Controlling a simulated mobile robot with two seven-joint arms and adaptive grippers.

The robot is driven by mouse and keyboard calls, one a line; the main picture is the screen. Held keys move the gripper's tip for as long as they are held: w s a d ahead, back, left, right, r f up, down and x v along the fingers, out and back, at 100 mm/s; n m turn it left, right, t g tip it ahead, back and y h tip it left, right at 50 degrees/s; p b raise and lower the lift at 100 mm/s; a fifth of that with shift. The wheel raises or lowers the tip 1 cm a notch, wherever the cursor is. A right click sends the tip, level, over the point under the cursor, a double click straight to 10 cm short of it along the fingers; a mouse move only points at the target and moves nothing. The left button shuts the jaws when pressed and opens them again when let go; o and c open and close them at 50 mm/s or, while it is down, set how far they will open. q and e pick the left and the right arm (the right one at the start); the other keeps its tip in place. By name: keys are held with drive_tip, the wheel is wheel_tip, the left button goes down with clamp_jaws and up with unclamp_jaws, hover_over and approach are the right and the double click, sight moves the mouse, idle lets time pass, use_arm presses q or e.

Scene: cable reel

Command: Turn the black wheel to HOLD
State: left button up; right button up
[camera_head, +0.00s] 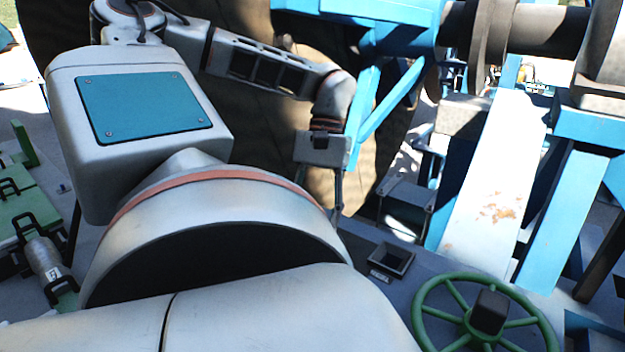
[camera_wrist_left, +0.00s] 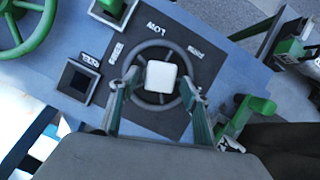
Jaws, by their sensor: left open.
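The black wheel (camera_wrist_left: 157,43) shows in the left wrist view, on a dark panel (camera_wrist_left: 200,65) with white lettering. A pale square block covers its centre. LOW reads at the wheel's far side; two other labels beside it are too small to read surely, and I cannot tell where the wheel points. My left gripper (camera_wrist_left: 160,82) is open, one finger on each side of the block, over the wheel; contact cannot be told. In the head view my left gripper (camera_head: 338,208) points down, and my own arm hides the wheel. My right gripper is not in view.
A black square socket (camera_head: 390,260) lies beside the panel, and a green wheel (camera_head: 428,285) stands right of it. A green lever (camera_wrist_left: 240,115) is close to my right-hand finger in the wrist view. Blue frame beams (camera_head: 562,215) and the big reel (camera_head: 275,140) crowd the back.

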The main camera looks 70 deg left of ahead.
use_arm(q)
drive_tip(key=v, duration=0.5)
drive_tip(key=shift+w+a+r, duration=0.1)
drive_tip(key=shift+r, duration=0.25)
idle(0.3)
